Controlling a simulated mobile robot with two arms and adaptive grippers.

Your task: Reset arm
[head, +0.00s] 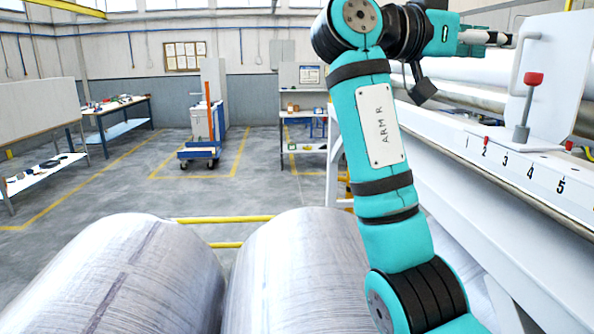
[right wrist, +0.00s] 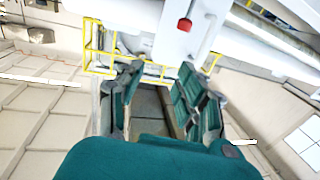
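My right arm, marked "ARM R", rises through the right half of the head view and bends right at the top. Its teal gripper (head: 500,38) points right, beside a white upright plate (head: 566,70) on the machine. In the right wrist view the two fingers of this gripper (right wrist: 160,75) stand apart with nothing between them. A red-knobbed lever (head: 533,79) stands on the machine, below the gripper in the head view. The red knob (right wrist: 184,25) also shows beyond the fingers in the wrist view. My left gripper is in neither view.
Two large film-wrapped rolls (head: 110,280) (head: 300,275) lie at the front. A white machine rail (head: 500,165) with numbered marks runs along the right. A blue cart (head: 199,151), benches (head: 122,103) and yellow floor lines are farther back, with open grey floor between.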

